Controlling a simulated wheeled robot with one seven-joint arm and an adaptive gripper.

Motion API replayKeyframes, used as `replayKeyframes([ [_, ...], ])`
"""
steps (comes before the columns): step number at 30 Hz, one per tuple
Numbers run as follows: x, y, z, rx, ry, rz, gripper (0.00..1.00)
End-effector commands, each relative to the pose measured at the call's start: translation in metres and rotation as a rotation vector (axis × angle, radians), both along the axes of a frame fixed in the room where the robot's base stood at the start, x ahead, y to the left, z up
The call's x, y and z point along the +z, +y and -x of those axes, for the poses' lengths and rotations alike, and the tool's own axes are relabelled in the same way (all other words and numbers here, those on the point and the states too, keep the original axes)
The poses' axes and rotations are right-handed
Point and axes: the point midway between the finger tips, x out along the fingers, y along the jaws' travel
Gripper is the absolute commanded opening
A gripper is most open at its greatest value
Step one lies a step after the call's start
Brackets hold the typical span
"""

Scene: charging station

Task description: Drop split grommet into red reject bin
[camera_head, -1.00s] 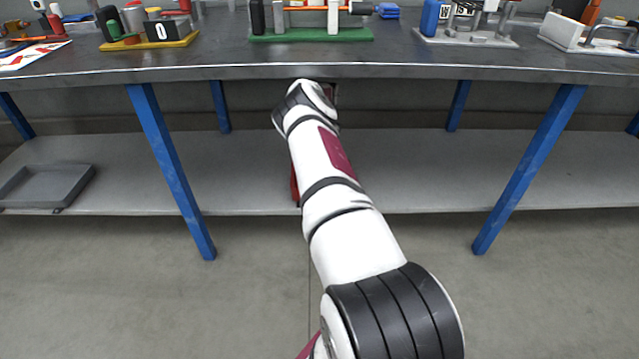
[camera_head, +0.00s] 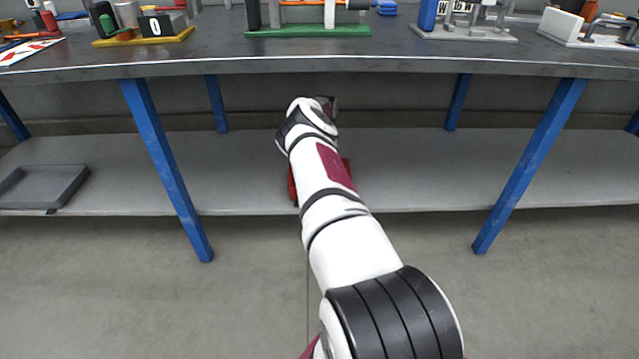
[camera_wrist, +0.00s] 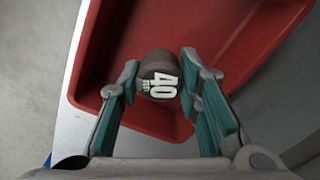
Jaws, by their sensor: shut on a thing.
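The grommet (camera_wrist: 158,75) is a small dark brown round piece with a white "40" on its face, seen in the wrist view. My gripper (camera_wrist: 160,84) is shut on it, with a teal-padded finger on either side. Any split in the grommet cannot be made out. The red reject bin (camera_wrist: 225,40) lies beyond the fingers in the wrist view, and the grommet appears in front of its open inside, near one wall. In the head view the bin (camera_head: 292,186) stands on the lower shelf, mostly hidden behind my arm.
The bin's shelf (camera_head: 430,170) is under the workbench (camera_head: 390,60). Blue legs (camera_head: 165,165) stand left and right of my arm. A grey tray (camera_head: 45,188) lies at the shelf's left end. Fixtures, including a green-based one (camera_head: 308,31), stand on the bench top.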

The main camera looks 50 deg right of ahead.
Motion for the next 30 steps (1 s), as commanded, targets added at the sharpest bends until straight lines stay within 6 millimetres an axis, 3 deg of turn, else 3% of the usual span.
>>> replayKeyframes([
  [1,0.000,0.000,0.000,0.000,0.000,0.000,0.09],
  [2,0.000,0.000,0.000,0.000,0.000,0.000,0.36],
  [4,0.000,0.000,0.000,0.000,0.000,0.000,0.52],
  [5,0.000,0.000,0.000,0.000,0.000,0.000,0.55],
  [17,0.006,0.000,0.000,0.000,-0.001,0.000,0.55],
  [30,0.065,0.000,-0.001,0.000,-0.002,0.001,0.55],
])
